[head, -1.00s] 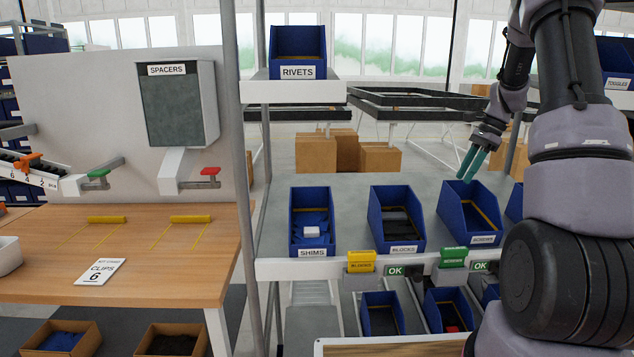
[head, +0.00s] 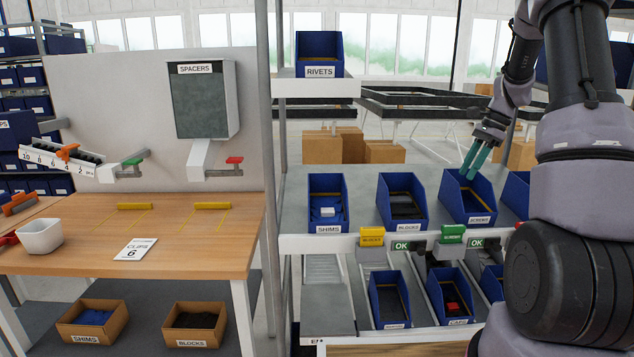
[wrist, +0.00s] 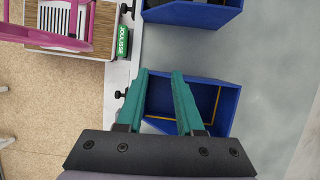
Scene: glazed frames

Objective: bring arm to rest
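My gripper (head: 475,161) is at the upper right of the head view, with two teal fingers pointing down beside and above a blue bin (head: 468,207) on the rack shelf. In the wrist view my gripper (wrist: 160,78) has its fingers apart with nothing between them. A blue bin (wrist: 226,112) lies below them and looks empty inside. My arm fills the right side of the head view and hides part of the rack.
Bins labelled SHIMS (head: 328,229) and BLOCKS (head: 402,223) stand on the same shelf. A RIVETS bin (head: 320,70) sits higher. A wooden bench (head: 180,250) at left holds a white bowl (head: 40,240) and a CLIPS 6 card (head: 136,249).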

